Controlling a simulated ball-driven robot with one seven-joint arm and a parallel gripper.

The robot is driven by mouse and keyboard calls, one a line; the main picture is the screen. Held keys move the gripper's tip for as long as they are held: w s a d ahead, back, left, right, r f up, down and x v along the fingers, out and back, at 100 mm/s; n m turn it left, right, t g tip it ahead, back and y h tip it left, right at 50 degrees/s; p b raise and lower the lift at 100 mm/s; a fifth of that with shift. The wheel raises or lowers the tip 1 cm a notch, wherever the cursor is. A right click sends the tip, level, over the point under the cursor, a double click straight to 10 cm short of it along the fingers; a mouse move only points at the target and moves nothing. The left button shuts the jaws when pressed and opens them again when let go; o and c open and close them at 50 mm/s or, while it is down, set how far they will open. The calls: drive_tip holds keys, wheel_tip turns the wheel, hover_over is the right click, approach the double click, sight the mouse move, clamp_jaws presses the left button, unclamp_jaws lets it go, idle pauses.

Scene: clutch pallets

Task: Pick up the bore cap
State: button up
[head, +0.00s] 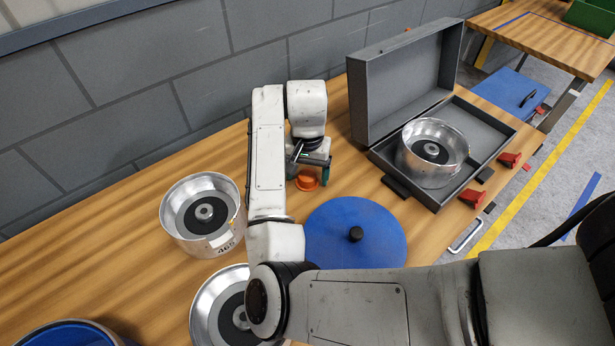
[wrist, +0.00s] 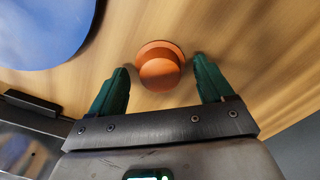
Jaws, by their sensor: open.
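The bore cap is a small orange flanged cap (head: 306,181) on the wooden table, left of the open case and just behind the blue round lid. In the wrist view the orange cap (wrist: 160,66) lies ahead of and between the two green fingers. My gripper (head: 310,177) is over the cap, its fingers apart. In the wrist view my gripper (wrist: 162,82) is open and empty, with bare wood showing between each finger and the cap. The gripper partly hides the cap in the head view.
A blue round lid (head: 340,248) with a black knob lies close in front. An open grey case (head: 384,158) holds a silver drum (head: 456,166). Another silver drum (head: 170,226) stands left; one more (head: 197,305) is partly behind my arm. A grey wall (head: 120,125) runs behind.

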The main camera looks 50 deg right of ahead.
sight(307, 175)
drive_tip(key=shift+f, duration=0.3)
drive_tip(key=shift+c, duration=0.3)
drive_tip(key=c, duration=0.8)
drive_tip(key=shift+r, duration=0.1)
drive_tip(key=shift+r, duration=0.55)
wheel_tip(307, 175, up, 2)
drive_tip(key=shift+a+r, duration=0.1)
drive_tip(key=shift+r, duration=0.1)
drive_tip(key=s+a+r, duration=0.2)
drive_tip(key=s+r, duration=0.1)
drive_tip(key=s, duration=0.1)
drive_tip(key=s+a+r+p, duration=0.1)
drive_tip(key=s+a+r, duration=0.4)
drive_tip(key=s+r, duration=0.1)
drive_tip(key=s, duration=0.1)
drive_tip(key=shift+s+a+r, duration=0.2)
drive_tip(key=shift+s+a, duration=0.1)
drive_tip(key=shift+a, duration=0.05)
